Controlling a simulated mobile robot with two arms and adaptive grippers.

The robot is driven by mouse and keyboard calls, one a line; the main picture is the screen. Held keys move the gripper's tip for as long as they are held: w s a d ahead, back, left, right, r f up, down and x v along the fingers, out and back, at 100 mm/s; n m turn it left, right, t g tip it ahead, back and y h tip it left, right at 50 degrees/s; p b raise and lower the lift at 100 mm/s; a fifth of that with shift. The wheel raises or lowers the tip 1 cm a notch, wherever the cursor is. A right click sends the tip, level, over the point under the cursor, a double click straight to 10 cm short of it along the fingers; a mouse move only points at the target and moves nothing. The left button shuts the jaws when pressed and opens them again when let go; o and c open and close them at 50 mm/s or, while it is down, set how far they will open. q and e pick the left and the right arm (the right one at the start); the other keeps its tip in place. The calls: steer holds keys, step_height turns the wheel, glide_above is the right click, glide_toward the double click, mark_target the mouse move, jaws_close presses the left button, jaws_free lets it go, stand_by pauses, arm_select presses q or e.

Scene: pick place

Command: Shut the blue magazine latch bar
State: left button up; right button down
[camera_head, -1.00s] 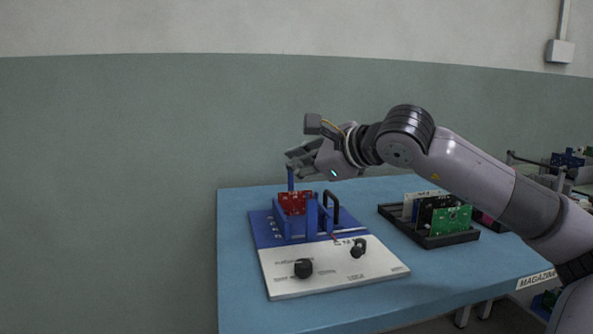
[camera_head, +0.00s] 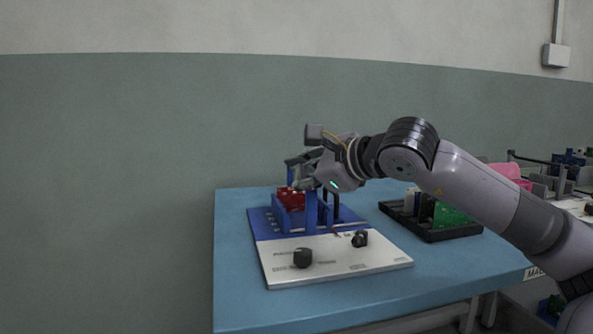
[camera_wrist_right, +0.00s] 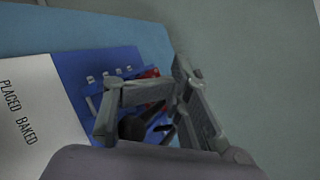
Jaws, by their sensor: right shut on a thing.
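The blue magazine (camera_head: 275,212) stands on a blue and white base plate (camera_head: 375,262) on the table, with a red circuit board (camera_head: 292,200) in it. The blue latch bar (camera_head: 290,175) shows as an upright post at the magazine's left, its upper part beside my fingers. My right gripper (camera_head: 305,172) is low over the magazine, shut on what seems to be the latch bar; its fingers hide the grip. In the right wrist view my fingers (camera_wrist_right: 165,88) reach over the blue base, with a bit of the red board (camera_wrist_right: 151,73) behind them. My left gripper is not in view.
A black arched handle (camera_head: 336,202) stands right of the magazine. A dark rack (camera_head: 430,232) with several boards stands to the right. The table's front left is clear.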

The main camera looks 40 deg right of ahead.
steer(key=shift+d+r, duration=0.2)
steer(key=shift+d, duration=0.15)
steer(key=c, duration=1.7)
jaws_free()
steer(key=shift+d, duration=0.1)
steer(key=shift+s, duration=0.1)
steer(key=shift+v, duration=1.05)
steer(key=v, duration=0.9)
steer(key=shift+s+a+r, duration=0.1)
steer(key=shift+s+a, duration=0.15)
steer(key=shift+s, duration=0.15)
